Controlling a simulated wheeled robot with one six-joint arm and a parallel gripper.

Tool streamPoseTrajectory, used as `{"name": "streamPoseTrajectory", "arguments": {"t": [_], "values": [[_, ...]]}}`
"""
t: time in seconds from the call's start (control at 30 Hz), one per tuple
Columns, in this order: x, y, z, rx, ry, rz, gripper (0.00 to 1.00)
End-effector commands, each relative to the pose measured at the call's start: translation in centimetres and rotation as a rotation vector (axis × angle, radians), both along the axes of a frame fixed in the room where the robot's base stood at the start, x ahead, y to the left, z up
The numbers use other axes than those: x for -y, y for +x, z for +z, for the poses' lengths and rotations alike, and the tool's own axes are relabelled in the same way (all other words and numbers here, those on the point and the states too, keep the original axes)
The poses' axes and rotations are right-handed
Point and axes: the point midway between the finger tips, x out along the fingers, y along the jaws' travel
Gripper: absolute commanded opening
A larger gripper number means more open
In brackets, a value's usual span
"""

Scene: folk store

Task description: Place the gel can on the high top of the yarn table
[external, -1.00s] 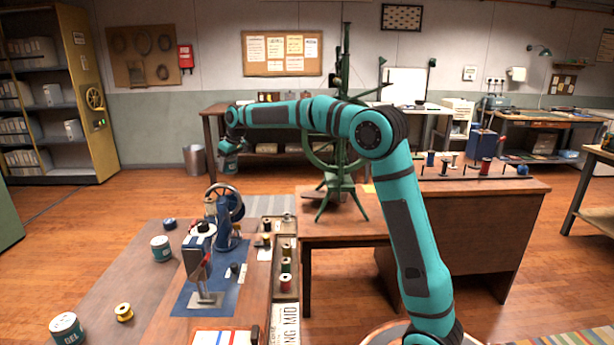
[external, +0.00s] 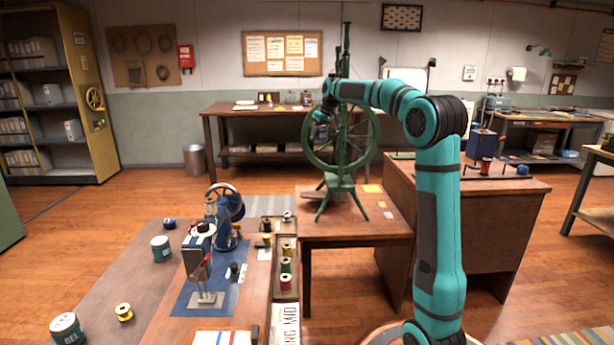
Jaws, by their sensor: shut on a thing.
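My gripper (external: 322,119) is shut on a small teal can (external: 319,132), held in the air in front of the green spinning wheel's rim. The can is small and dark here, and its label cannot be read. The yarn table has a low top (external: 320,228) carrying the spinning wheel and a high top (external: 510,188) to its right. The held can is above and left of the high top, well apart from it. My arm hides part of the high top. A can marked GEL (external: 67,328) and another teal can (external: 161,249) stand on the left table.
The tall green spinning wheel (external: 340,182) stands close to the held can. A rack with spools (external: 487,167) and a blue spool (external: 522,169) occupy the high top's back. Its front right looks bare. A blue sewing machine (external: 225,220) stands on the left table.

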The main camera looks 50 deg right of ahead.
Motion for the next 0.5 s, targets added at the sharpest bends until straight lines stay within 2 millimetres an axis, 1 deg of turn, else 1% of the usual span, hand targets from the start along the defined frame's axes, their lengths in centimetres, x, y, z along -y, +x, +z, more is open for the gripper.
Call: {"name": "streamPoseTrajectory", "arguments": {"t": [0.03,0.2,0.4,0.47,0.5], "values": [[1.8,-1.4,0.4,0.001,-0.001,-0.022,0.27],[6.3,-5.8,1.6,0.0,0.0,-0.076,0.27],[10.5,-10.4,2.7,0.001,0.0,-0.131,0.27],[11.4,-11.6,3.0,0.001,0.0,-0.144,0.27],[12.2,-12.3,3.1,0.0,0.0,-0.157,0.27]]}}
